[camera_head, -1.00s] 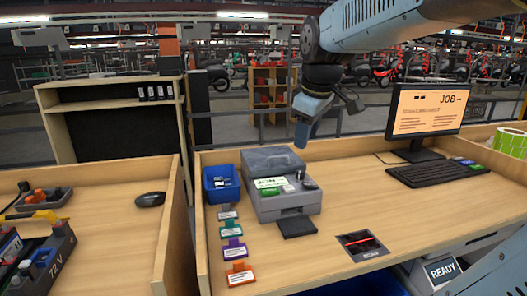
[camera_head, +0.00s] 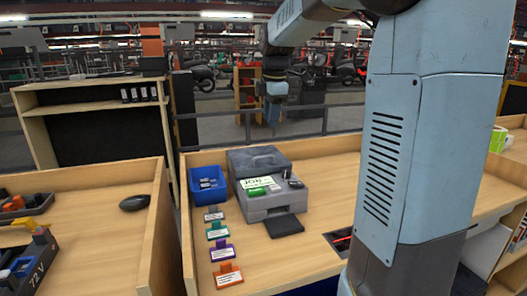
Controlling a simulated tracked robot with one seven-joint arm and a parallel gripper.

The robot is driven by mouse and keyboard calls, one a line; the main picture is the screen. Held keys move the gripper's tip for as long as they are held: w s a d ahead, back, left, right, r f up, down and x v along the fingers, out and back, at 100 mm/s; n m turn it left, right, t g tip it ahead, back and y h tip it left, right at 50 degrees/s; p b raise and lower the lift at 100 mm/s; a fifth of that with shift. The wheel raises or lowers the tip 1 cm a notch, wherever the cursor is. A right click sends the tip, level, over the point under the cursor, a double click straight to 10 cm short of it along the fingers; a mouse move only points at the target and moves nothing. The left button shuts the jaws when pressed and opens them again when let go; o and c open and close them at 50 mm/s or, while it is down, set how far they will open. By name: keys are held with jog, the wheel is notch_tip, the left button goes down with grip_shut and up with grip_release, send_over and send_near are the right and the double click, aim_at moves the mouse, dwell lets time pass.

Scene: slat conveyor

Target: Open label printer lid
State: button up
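The grey label printer (camera_head: 268,204) stands on the wooden bench, with its dark grey lid (camera_head: 257,160) at the back of its top. The lid looks down. A white and green label lies on the printer's front top, and a dark tray sticks out at its front. My gripper (camera_head: 272,122) hangs in the air above and behind the printer, pointing down and apart from the lid. It is small and partly dark, so I cannot tell whether its fingers are open or shut. I see nothing held in it.
A blue bin (camera_head: 208,186) stands just left of the printer. Several coloured tags, including an orange one (camera_head: 228,275), line the bench's left side. A black scanner pad (camera_head: 341,240) lies to the right, partly behind my arm. Bare bench lies between printer and arm.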

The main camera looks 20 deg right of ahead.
aim_at(268, 157)
jog(key=f, duration=0.4)
jog(key=w+f, duration=0.1)
jog(key=f, duration=0.3)
jog(key=w+f, duration=0.1)
jog(key=f, duration=0.3)
jog(key=shift+w, duration=0.15)
grip_shut()
dwell(1.0)
